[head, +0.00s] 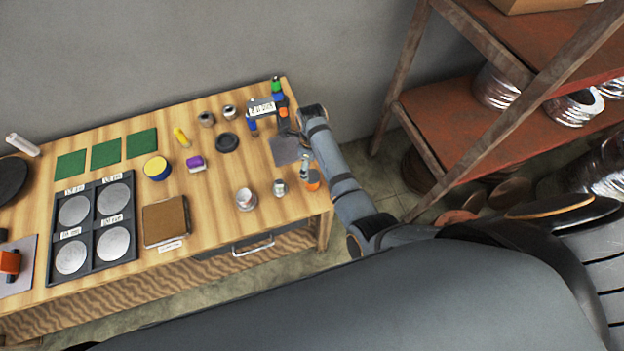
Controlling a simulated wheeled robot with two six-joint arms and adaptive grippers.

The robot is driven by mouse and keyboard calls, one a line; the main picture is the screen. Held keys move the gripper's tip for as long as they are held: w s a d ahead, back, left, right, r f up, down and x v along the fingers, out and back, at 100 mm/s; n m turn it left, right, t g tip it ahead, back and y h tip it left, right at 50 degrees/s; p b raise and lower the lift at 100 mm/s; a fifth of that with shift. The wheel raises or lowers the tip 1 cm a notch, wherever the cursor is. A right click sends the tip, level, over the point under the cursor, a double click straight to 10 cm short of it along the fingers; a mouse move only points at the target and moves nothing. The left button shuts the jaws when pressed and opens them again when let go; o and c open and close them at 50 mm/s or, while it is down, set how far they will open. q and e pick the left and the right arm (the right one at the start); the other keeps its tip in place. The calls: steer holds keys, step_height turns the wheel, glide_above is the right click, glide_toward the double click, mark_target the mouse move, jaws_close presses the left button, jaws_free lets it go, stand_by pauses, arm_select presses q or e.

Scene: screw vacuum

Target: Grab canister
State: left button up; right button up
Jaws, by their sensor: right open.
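Several small metal canister-like items stand on the wooden table. Two more, a dark grey one (207,119) and a lighter one (229,111), stand towards the back. I cannot tell which is the task's canister. My right gripper (290,138) is at the table's right end, over or near a grey square mat (284,151). It is open, small and dark in the picture, and apart from the front canisters. My left gripper is out of view.
A rusty shelf (455,125) stands right of the table.

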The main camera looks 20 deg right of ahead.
mark_target(312, 176)
steer(key=shift+w+a+f, duration=0.1)
steer(key=shift+a, duration=0.05)
step_height(312, 176, down, 5)
steer(key=shift+f+b, duration=0.1)
steer(key=shift+b, duration=0.8)
steer(key=f+b, duration=0.1)
steer(key=b, duration=0.1)
steer(key=f+b, duration=0.4)
steer(key=shift+w+d+f+b, duration=0.15)
steer(key=shift+d+f+b, duration=0.05)
steer(key=shift+d+b, duration=0.15)
steer(key=shift+r, duration=0.2)
steer(key=shift+c, duration=0.8)
steer(key=c, duration=1.2)
